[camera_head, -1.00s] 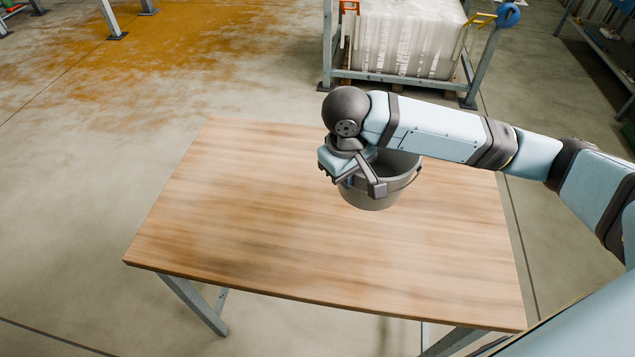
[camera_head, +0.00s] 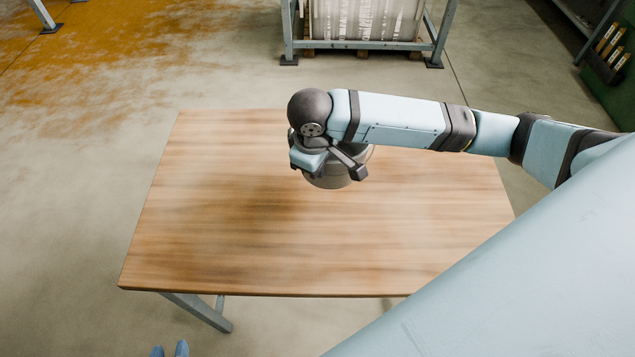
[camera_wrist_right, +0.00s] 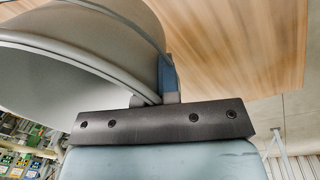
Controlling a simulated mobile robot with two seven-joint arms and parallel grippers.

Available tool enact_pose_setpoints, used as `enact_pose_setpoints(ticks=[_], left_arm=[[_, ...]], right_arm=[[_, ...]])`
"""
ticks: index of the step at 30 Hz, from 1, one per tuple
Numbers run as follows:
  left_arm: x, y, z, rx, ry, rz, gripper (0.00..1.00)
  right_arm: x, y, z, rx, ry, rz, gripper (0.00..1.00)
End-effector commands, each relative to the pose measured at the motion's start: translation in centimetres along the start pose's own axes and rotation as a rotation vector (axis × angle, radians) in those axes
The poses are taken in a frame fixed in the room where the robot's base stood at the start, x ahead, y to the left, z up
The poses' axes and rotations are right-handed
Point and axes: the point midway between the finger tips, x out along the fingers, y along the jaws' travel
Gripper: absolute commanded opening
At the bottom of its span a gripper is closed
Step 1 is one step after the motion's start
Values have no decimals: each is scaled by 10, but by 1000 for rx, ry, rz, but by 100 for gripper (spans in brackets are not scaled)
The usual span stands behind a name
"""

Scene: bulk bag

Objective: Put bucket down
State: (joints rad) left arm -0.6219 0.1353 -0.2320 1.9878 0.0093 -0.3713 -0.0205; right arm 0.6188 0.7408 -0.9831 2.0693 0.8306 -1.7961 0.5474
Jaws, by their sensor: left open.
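A grey bucket (camera_head: 330,178) is over the back middle part of the wooden table (camera_head: 220,240). My right arm comes in from the right, and its gripper (camera_head: 335,160) is at the bucket's rim and hides much of it. In the right wrist view the bucket (camera_wrist_right: 60,75) fills the upper left, with its rim held at the gripper (camera_wrist_right: 160,92). I cannot tell whether the bucket's bottom touches the table. Two blue fingertips of my left gripper (camera_head: 169,351) show apart at the bottom edge, empty, in front of the table.
The rest of the tabletop is bare, with free room left, front and right of the bucket. A metal rack (camera_head: 365,44) with a white load stands on the floor behind. A dark green unit (camera_head: 610,80) is at the far right.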

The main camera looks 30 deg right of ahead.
Motion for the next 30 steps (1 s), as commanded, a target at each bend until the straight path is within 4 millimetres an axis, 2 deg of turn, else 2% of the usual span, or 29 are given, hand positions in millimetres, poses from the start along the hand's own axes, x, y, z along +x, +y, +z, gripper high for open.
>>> enact_pose_setpoints(ticks=[3,9,16,23,30], left_arm=[[-1,0,-2,0,1,-1,43],[-1,-4,-5,2,5,-8,43],[-1,-5,-6,2,8,-10,43],[-2,-5,-8,2,8,-9,43],[-2,-4,-8,2,8,-8,43]], right_arm=[[31,-3,1,1,-4,0,0],[66,-7,0,0,0,1,0],[83,-9,0,0,0,1,0],[115,-13,0,0,0,1,0],[117,-13,0,0,1,1,0]])
